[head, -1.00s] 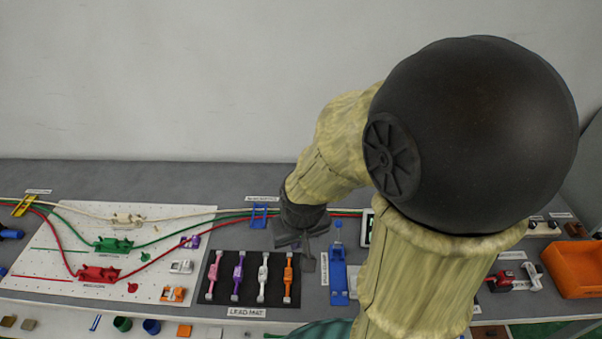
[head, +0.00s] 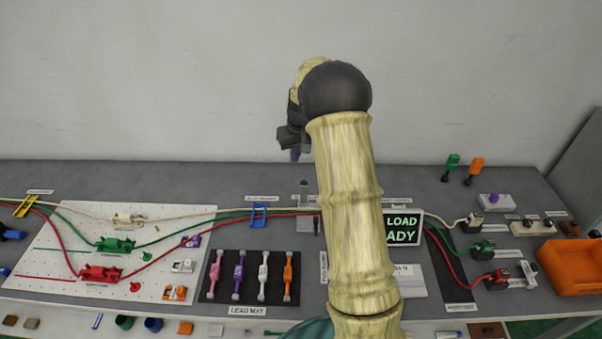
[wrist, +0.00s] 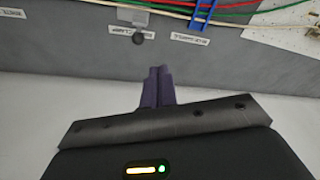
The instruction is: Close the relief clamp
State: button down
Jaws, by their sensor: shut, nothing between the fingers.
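The grey clamp fixture (head: 306,222), which I take for the relief clamp, stands on the bench just left of my arm, with the cables running to it. A grey upright part (head: 303,190) shows at its back; I cannot tell whether the clamp is open or closed. My gripper (head: 295,155) is raised behind and above it, in front of the wall. In the wrist view its purple fingers (wrist: 157,84) are together and empty.
The blue bracket (head: 259,216) holds cables left of the clamp. The lead mat (head: 222,255) with several coloured leads lies in front. A lit display (head: 402,228) stands right of my arm, and an orange bin (head: 572,266) sits far right. The back bench strip is mostly clear.

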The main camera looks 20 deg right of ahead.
aim_at(304, 189)
jog(key=w+d+f, duration=0.2)
jog(key=w+d, duration=0.1)
jog(key=w, duration=0.2)
jog(key=shift+d+f, duration=0.3)
notch_tip(304, 189, down, 9)
jog(key=s+p, duration=0.2)
jog(key=p, duration=0.3)
jog(key=shift+s+a, duration=0.2)
jog(key=shift+a, duration=0.1)
jog(key=shift+d+b, duration=0.2)
jog(key=shift+b, duration=0.4)
